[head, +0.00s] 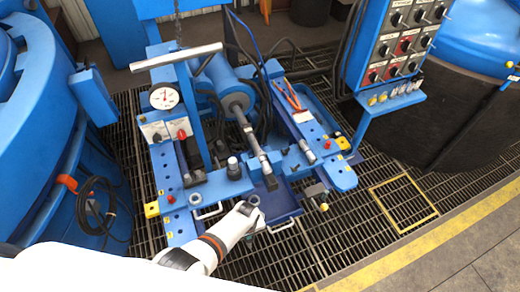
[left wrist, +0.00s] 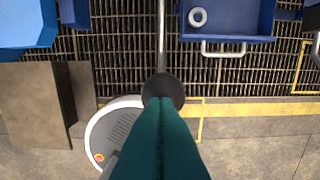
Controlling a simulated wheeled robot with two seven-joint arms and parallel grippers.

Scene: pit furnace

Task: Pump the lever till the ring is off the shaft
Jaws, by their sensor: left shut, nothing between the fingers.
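The blue press stands on the grating in the head view. Its metal shaft (head: 256,150) runs from the blue cylinder (head: 225,80) towards me. A grey ring (left wrist: 197,17) lies in the blue tray (left wrist: 240,28) in the left wrist view, apart from the shaft; it also shows beside my gripper in the head view (head: 253,199). My left gripper (head: 245,207) is shut and empty at the tray's left side. In the left wrist view a thin metal rod (left wrist: 161,40) meets a dark round end (left wrist: 163,90) before the teal part; I cannot tell whether they touch. I cannot make out the pump lever for certain.
A dial gauge (head: 164,97) and a pale crossbar (head: 175,57) stand at the press's left. A control panel (head: 400,45) and a dark drum (head: 440,125) stand right. A blue vessel (head: 35,110) is at left. Open grating lies at front right, before a yellow-edged floor.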

